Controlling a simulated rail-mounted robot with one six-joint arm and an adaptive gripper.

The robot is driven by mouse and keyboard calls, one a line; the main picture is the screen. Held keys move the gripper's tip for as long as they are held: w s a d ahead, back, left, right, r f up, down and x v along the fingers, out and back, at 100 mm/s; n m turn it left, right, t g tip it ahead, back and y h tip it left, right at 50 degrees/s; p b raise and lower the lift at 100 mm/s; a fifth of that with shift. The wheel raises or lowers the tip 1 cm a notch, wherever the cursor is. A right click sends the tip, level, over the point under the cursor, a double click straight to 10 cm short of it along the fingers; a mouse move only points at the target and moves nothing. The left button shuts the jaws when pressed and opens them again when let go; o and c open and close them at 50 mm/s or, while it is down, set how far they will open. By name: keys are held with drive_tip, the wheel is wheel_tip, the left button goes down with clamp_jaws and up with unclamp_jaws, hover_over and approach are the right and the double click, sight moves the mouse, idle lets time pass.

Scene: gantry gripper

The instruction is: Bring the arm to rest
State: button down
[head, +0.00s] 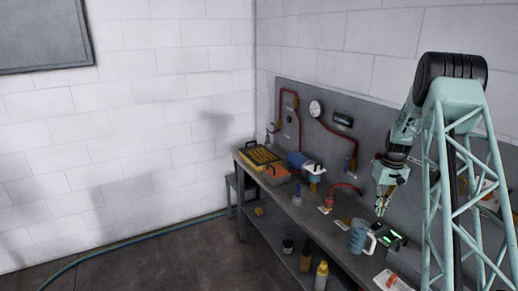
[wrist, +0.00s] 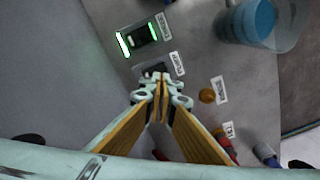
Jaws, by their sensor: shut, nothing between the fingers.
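My gripper (head: 381,208) hangs from my pale green arm above the right part of the workbench (head: 318,222) in the head view. In the wrist view my gripper (wrist: 160,80) points down at the bench top, with its fingers together and nothing between them. Below the fingertips lies a dark labelled item that the fingers partly hide. The gripper looks clear of the bench, though the exact gap cannot be told.
A blue mug (head: 358,237) and a green-lit device (head: 393,238) stand near my gripper. Orange and yellow boxes (head: 258,156) are at the bench's far end. Gauge (head: 316,107) and red hoses are on the back panel. Open floor lies left.

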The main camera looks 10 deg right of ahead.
drive_tip(key=shift+r, duration=0.1)
drive_tip(key=s+a+r+b, duration=0.1)
drive_tip(key=a+r+b, duration=0.1)
drive_tip(key=a+r, duration=0.8)
drive_tip(key=s+a+r+n+t+b, duration=0.1)
drive_tip(key=s+a+r+b, duration=0.1)
drive_tip(key=s+a+r, duration=0.65)
drive_tip(key=s+a+r+t+b, duration=0.1)
drive_tip(key=s+a+r, duration=0.5)
drive_tip(key=a+r, duration=0.6)
drive_tip(key=s+a+r+b, duration=0.2)
drive_tip(key=s+a+r, duration=0.2)
drive_tip(key=s+a, duration=0.5)
drive_tip(key=s+a+f+b, duration=0.1)
drive_tip(key=s+a, duration=0.2)
drive_tip(key=s, duration=0.6)
drive_tip(key=s+a+f+n+t+b, duration=0.1)
drive_tip(key=s+a+f, duration=0.1)
drive_tip(key=s, duration=0.8)
drive_tip(key=s+a+f+t+b, duration=0.1)
drive_tip(key=s+a, duration=0.3)
drive_tip(key=s, duration=0.5)
drive_tip(key=shift+s+a+f, duration=0.15)
drive_tip(key=shift+s+a, duration=0.25)
